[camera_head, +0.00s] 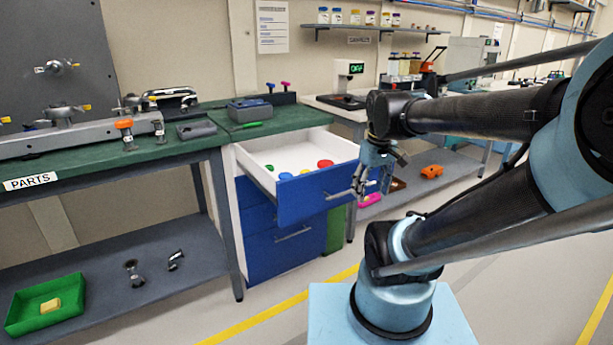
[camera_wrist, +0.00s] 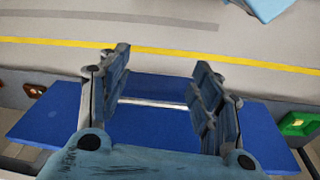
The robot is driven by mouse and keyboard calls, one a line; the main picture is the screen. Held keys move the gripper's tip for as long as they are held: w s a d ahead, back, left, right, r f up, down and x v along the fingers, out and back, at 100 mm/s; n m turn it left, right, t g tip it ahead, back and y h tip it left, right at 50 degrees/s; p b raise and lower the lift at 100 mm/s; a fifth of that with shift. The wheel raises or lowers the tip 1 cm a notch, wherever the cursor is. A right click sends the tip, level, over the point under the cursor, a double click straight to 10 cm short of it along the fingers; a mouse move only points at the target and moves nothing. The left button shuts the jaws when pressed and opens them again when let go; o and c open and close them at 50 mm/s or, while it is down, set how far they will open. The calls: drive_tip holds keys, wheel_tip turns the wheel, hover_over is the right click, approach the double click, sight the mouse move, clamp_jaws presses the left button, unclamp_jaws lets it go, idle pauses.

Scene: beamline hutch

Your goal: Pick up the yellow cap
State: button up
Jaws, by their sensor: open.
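The blue-fronted drawer (camera_head: 318,192) is pulled out and holds small round caps, including a red cap (camera_head: 325,163), a blue cap (camera_head: 285,176) and a green cap (camera_head: 269,168).
A green bin (camera_head: 15,325) with a yellowish block (camera_head: 50,305) sits on the lower shelf at left. The green bench top (camera_head: 275,124) lies behind the drawer. Pink (camera_head: 370,200) and orange (camera_head: 431,172) items lie on the right lower shelf. Floor in front is open.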

drive_tip(key=w+a+r+n, duration=0.2)
drive_tip(key=w+r, duration=0.1)
drive_tip(key=w, duration=0.1)
drive_tip(key=w+a+r+n, duration=0.2)
drive_tip(key=w+a+n, duration=0.1)
drive_tip(key=w, duration=0.1)
drive_tip(key=w+a+r+n+g, duration=0.1)
drive_tip(key=w+a+r+n, duration=0.1)
drive_tip(key=w, duration=0.3)
drive_tip(key=shift+a+r+n, duration=0.2)
drive_tip(key=shift+r+n, duration=0.4)
drive_tip(key=shift+r, duration=0.25)
drive_tip(key=w+a+r+n, duration=0.2)
drive_tip(key=w+a+n, duration=0.2)
drive_tip(key=w+a, duration=0.15)
drive_tip(key=n, duration=0.5)
approach(305, 171)
drive_tip(key=shift+g, duration=0.4)
drive_tip(key=f, duration=0.8)
drive_tip(key=shift+w+f, duration=0.2)
drive_tip(key=shift+w, duration=0.15)
drive_tip(key=c, duration=0.8)
